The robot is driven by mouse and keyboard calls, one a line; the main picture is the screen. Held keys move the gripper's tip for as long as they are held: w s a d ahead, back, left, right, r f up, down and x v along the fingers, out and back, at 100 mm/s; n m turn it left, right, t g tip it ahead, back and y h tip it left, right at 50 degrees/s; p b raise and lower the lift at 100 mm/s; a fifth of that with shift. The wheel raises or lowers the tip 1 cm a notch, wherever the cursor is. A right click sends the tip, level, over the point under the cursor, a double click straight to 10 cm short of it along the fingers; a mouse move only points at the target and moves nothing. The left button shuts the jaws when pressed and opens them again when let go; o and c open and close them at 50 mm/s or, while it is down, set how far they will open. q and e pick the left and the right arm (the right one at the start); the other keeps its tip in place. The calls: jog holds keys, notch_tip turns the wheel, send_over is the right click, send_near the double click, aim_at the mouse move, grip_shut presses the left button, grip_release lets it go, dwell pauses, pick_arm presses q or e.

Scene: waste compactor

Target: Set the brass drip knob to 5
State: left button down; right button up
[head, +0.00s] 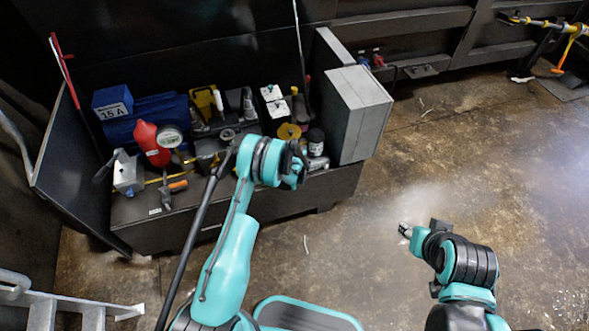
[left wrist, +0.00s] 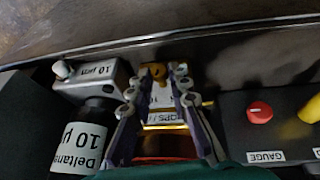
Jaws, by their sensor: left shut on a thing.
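The brass drip knob (left wrist: 158,72) shows in the left wrist view, between the fingertips of my left gripper (left wrist: 165,77). The fingers are closed on its sides. Behind it is a brass-coloured part with a white label (left wrist: 164,117), upside down and partly covered by the fingers. I cannot read the knob's setting. In the head view my left gripper (head: 295,165) is over the front edge of the bench, and it hides the knob. My right gripper (head: 405,231) hangs over open floor, away from the bench; its fingers are too small to judge.
In the left wrist view, a bottle labelled 10 µ (left wrist: 80,140) and a grey block (left wrist: 92,79) stand left of the fingers. A red knob (left wrist: 259,112) labelled GAUGE is to the right.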

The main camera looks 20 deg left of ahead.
pick_arm(q)
jog(key=h, duration=0.1)
jog(key=t+h, duration=0.1)
jog(key=a+n+t+h, duration=0.1)
jog(key=shift+s+f, duration=0.15)
jog(key=shift+s, duration=0.15)
jog(key=shift+s+a+f+n+t+h, duration=0.1)
jog(key=shift+n+t+h, duration=0.1)
jog(key=shift+t+h, duration=0.5)
jog(key=shift+f+n+t+h, duration=0.1)
jog(key=shift+n+t+h, duration=0.1)
jog(key=shift+t+h, duration=0.5)
jog(key=c, duration=1.4)
grip_release()
jog(key=shift+r, duration=0.1)
notch_tip(320, 180, up, 10)
jog(key=shift+f, duration=0.1)
